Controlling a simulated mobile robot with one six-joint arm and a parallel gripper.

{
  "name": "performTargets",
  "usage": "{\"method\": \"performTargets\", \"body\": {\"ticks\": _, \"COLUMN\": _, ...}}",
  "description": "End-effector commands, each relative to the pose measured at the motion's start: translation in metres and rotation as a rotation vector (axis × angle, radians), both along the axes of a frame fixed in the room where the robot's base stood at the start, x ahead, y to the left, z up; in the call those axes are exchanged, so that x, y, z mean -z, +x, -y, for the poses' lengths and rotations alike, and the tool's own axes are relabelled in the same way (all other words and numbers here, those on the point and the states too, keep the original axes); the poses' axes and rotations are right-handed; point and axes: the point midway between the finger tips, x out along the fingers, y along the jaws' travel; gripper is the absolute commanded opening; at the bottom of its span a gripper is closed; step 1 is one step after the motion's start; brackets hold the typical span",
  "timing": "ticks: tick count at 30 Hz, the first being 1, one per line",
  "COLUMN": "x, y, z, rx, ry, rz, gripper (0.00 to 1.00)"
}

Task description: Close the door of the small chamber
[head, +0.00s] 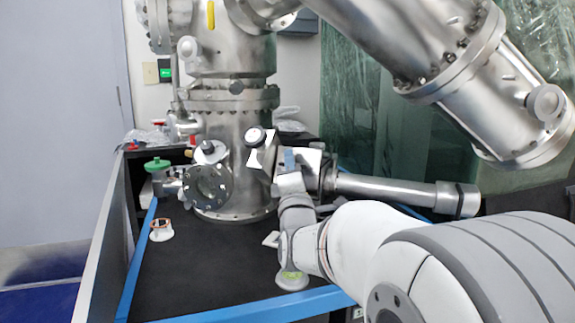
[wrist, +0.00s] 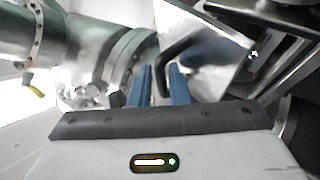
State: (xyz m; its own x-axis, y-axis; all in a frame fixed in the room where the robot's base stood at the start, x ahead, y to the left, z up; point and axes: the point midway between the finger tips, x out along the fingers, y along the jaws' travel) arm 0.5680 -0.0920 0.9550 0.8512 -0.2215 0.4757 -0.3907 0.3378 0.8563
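The small chamber (head: 315,165) is a metal body to the right of the steel column. A shiny metal plate, which looks like its door (head: 262,150), stands tilted at its left side. The door also fills the upper middle of the wrist view (wrist: 215,70). A bent black handle (wrist: 180,48) is on it. My gripper (head: 289,158) is close to the door. In the wrist view its two blue fingers (wrist: 161,82) stand apart, with the handle's lower end at or just beyond the gap. Whether they touch the handle cannot be told.
The large steel column (head: 228,140) stands behind, with a bolted round flange (head: 207,187) and a green knob (head: 158,164) at left. A metal tube (head: 390,190) runs right from the chamber. The black bench top (head: 200,265) is mostly clear, with a small white-based part (head: 161,232).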

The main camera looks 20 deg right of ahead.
Motion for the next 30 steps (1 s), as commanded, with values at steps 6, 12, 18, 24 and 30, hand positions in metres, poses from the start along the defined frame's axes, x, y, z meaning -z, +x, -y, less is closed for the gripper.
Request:
{"method": "performTargets", "body": {"ticks": 6, "x": 0.007, "y": -0.012, "z": -0.003, "rx": 0.001, "ry": 0.001, "rz": -0.003, "gripper": 0.18}}
{"method": "performTargets", "body": {"ticks": 12, "x": 0.022, "y": -0.042, "z": -0.011, "rx": -0.001, "ry": 0.000, "rz": -0.001, "gripper": 0.18}}
{"method": "performTargets", "body": {"ticks": 18, "x": 0.034, "y": -0.063, "z": -0.017, "rx": -0.001, "ry": 0.000, "rz": 0.000, "gripper": 0.18}}
{"method": "performTargets", "body": {"ticks": 24, "x": 0.037, "y": -0.068, "z": -0.017, "rx": 0.001, "ry": -0.001, "rz": 0.001, "gripper": 0.18}}
{"method": "performTargets", "body": {"ticks": 30, "x": 0.036, "y": -0.067, "z": -0.017, "rx": 0.001, "ry": 0.002, "rz": 0.001, "gripper": 0.12}}
